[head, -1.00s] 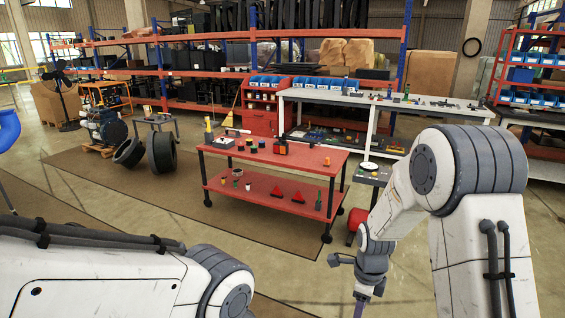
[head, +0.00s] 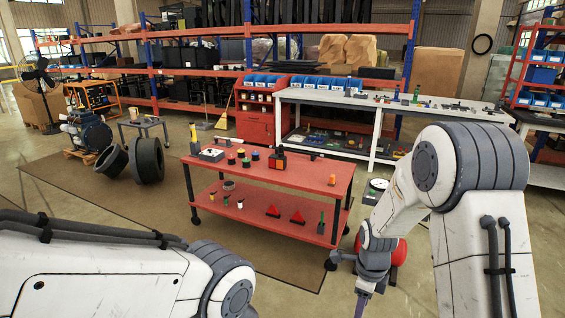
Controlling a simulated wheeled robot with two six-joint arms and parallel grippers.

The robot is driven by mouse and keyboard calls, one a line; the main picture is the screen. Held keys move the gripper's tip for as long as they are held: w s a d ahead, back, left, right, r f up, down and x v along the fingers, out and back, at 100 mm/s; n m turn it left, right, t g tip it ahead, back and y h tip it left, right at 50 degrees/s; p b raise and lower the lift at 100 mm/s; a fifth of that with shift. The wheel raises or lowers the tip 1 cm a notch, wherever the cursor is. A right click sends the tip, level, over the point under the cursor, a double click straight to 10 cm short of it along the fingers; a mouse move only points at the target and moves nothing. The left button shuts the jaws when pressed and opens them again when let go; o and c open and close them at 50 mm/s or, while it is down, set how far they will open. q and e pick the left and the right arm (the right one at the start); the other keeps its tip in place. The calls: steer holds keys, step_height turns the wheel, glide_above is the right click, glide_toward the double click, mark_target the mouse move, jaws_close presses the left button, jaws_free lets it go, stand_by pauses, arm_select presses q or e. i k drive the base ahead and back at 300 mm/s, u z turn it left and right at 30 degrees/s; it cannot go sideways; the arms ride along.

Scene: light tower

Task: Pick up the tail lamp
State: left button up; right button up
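The red two-level cart (head: 315,172) stands ahead, left of my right arm. No item can be surely told as the tail lamp at this size. My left gripper is out of view.
A white workbench (head: 380,101) with small parts stands behind the cart. A red rounded object (head: 393,252) sits behind my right wrist. Brown mat (head: 80,190) and open floor lie left of the cart.

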mark_target(275, 161)
steer(key=i, duration=1.6)
steer(key=u, duration=0.35)
steer(key=i, duration=2.2)
